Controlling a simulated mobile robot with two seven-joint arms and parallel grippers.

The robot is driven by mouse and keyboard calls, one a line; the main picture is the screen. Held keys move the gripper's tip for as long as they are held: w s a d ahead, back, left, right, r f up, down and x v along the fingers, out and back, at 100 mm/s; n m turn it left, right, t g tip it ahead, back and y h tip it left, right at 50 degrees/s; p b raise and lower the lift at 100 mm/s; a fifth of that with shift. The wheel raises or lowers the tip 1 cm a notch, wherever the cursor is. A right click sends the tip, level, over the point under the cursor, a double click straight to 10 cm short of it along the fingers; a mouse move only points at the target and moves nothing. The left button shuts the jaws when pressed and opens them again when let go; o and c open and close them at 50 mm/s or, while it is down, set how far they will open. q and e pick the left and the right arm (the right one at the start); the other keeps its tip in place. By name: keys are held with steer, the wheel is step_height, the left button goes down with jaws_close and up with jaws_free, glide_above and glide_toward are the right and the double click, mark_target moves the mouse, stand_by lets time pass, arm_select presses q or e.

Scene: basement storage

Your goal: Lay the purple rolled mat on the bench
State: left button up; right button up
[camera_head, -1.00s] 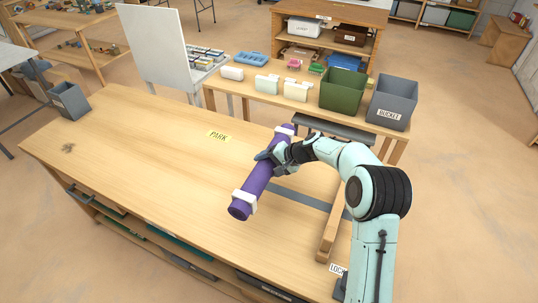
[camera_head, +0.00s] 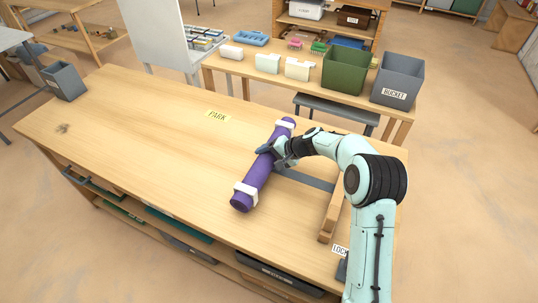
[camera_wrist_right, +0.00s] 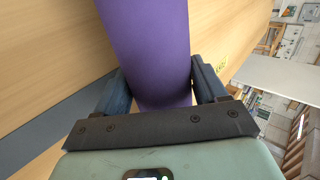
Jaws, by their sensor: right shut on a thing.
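The purple rolled mat (camera_head: 257,179) has a pale band near each end and lies slantwise over the wooden bench (camera_head: 130,125). My right gripper (camera_head: 275,156) is shut on the mat around its middle, coming from the right. In the right wrist view, the purple mat (camera_wrist_right: 150,40) runs between the two dark fingers of the right gripper (camera_wrist_right: 160,88). The mat is level or nearly so and very close to the bench top; I cannot tell whether it touches. My left gripper is not in view.
A yellow PARK label (camera_head: 217,115) is on the bench top. A grey bin (camera_head: 65,81) stands at its far left corner. The bench's left half is mostly clear.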

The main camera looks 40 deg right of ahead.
steer(key=shift+f+b, duration=0.7)
steer(key=shift+f, duration=0.1)
stand_by(0.4)
